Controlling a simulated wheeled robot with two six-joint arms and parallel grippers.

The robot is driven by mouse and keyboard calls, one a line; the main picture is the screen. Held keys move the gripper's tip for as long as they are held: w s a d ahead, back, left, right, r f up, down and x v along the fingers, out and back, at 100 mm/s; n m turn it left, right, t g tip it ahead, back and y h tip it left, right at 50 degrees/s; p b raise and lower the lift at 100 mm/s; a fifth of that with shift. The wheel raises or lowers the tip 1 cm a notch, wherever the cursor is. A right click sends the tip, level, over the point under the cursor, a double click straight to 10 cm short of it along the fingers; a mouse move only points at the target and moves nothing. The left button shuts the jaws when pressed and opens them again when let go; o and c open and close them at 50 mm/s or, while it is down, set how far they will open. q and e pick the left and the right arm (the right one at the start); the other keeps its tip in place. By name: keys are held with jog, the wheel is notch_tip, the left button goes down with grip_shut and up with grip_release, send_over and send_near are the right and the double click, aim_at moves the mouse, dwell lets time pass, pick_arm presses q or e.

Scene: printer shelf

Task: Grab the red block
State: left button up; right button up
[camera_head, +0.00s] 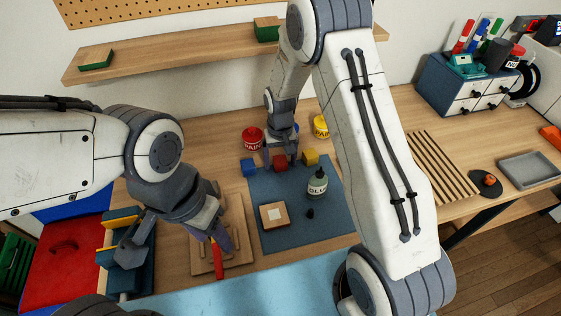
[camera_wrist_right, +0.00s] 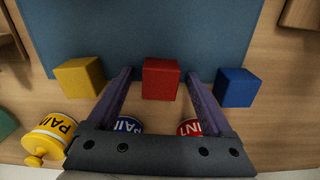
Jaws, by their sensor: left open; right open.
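The red block (camera_head: 280,162) sits at the far edge of a blue-grey mat, between a blue block (camera_head: 248,167) and a yellow block (camera_head: 310,157). My right gripper (camera_head: 281,156) is over it and partly hides it in the head view. In the right wrist view, the red block (camera_wrist_right: 161,79) appears between the two open fingertips (camera_wrist_right: 160,74), with a gap on each side. I cannot tell whether the fingers are fully down at its height. My left gripper (camera_head: 218,243) is open above a wooden board, close to a red-handled tool (camera_head: 217,260).
A red paint can (camera_head: 252,138) and a yellow paint can (camera_head: 321,126) stand behind the blocks. A glue bottle (camera_head: 317,186) and a small wooden piece (camera_head: 274,215) are on the mat (camera_head: 325,222). A shelf (camera_head: 190,49) hangs behind.

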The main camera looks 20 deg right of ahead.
grip_shut()
jog(key=shift+r, duration=0.15)
